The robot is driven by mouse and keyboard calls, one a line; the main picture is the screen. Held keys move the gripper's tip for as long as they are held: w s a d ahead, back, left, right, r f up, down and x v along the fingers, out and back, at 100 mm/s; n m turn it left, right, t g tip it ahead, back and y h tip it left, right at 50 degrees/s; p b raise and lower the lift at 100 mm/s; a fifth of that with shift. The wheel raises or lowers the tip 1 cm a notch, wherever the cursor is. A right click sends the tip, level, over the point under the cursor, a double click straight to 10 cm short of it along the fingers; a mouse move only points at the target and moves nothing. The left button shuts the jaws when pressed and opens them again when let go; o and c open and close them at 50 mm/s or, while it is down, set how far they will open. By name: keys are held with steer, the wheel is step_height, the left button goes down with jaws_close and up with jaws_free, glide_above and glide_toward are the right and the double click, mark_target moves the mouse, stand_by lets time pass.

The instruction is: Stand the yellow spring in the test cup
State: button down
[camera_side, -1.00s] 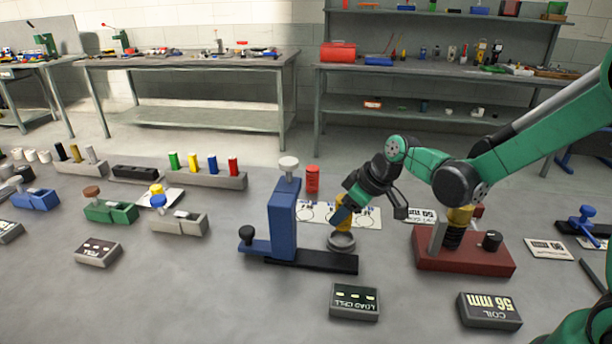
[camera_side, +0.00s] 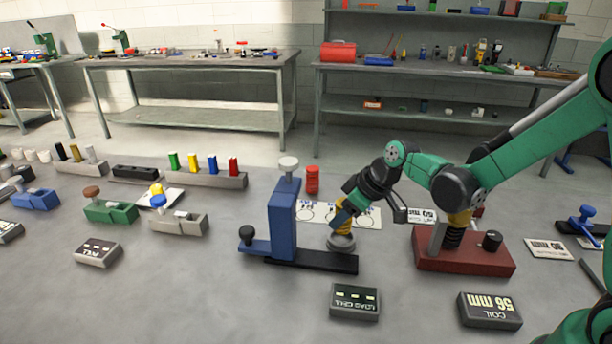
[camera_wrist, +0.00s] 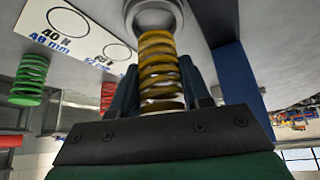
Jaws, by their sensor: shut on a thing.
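The yellow spring (camera_wrist: 160,70) is held between the fingers of my gripper (camera_side: 344,213), which is shut on it. In the wrist view the spring's far end meets the opening of the round grey test cup (camera_wrist: 152,14). In the side view the spring (camera_side: 340,222) stands nearly upright with its lower end at the mouth of the test cup (camera_side: 341,243). The cup sits on the dark base of the blue press (camera_side: 283,222). How deep the spring's end sits in the cup is hard to tell.
The blue press column stands close left of my gripper. A red base with a coil (camera_side: 465,258) stands to the right. The load cell display (camera_side: 354,301) is in front.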

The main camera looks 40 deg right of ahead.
mark_target(340, 200)
steer(key=shift+f, duration=1.4)
stand_by(0.7)
jaws_free()
stand_by(0.4)
steer(key=shift+r, duration=0.1)
stand_by(0.3)
steer(key=shift+r, duration=3.45)
